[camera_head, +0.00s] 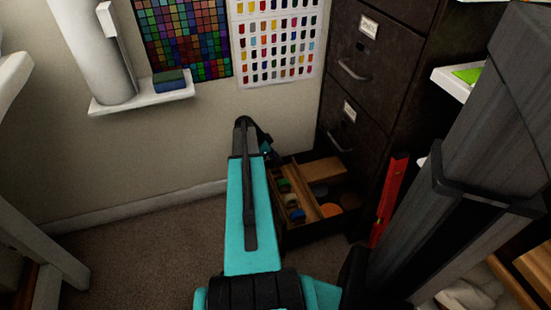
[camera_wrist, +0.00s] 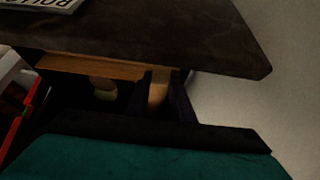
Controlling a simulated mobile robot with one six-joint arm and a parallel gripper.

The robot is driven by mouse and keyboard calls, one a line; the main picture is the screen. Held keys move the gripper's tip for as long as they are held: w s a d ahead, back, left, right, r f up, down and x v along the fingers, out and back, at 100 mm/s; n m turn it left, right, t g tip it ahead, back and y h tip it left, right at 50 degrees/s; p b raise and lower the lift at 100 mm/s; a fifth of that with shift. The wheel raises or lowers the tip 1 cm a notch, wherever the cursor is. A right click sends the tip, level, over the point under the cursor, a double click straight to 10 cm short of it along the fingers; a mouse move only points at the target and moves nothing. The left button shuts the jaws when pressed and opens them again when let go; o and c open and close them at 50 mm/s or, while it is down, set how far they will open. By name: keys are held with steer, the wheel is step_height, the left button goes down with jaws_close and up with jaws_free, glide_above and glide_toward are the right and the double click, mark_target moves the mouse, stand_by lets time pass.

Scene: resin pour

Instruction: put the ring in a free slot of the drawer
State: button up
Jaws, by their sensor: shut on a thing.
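An open drawer (camera_head: 283,238) stands out low from the dark cabinet, with wooden dividers and several coloured round pieces in its slots. My gripper (camera_head: 267,151) is at the drawer's left back side, mostly hidden behind my teal arm. In the wrist view my gripper (camera_wrist: 160,88) is shut on a tan piece, taken as the ring (camera_wrist: 157,94), between its dark fingers. The drawer's wooden edge (camera_wrist: 90,68) lies just beyond the fingers. A pale rounded piece (camera_wrist: 104,92) shows to their left. The picture is too dark to tell whether the ring touches the drawer or which slots are free.
The dark cabinet (camera_head: 375,62) rises behind the drawer, its upper drawers shut. A red level-like bar (camera_head: 389,203) leans right of the drawer. A white shelf (camera_head: 142,95) holds a blue-green block (camera_head: 170,81). The carpet (camera_head: 150,250) left of the drawer is clear.

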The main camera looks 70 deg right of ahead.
mark_target(276, 166)
steer(key=shift+f+b, duration=1.5)
steer(key=shift+f, duration=1.5)
steer(key=o, duration=1.1)
steer(key=shift+o, duration=0.3)
steer(key=o, duration=0.4)
steer(key=shift+w+r, duration=0.1)
steer(key=shift+r+p, duration=1.9)
steer(key=shift+r, duration=2.05)
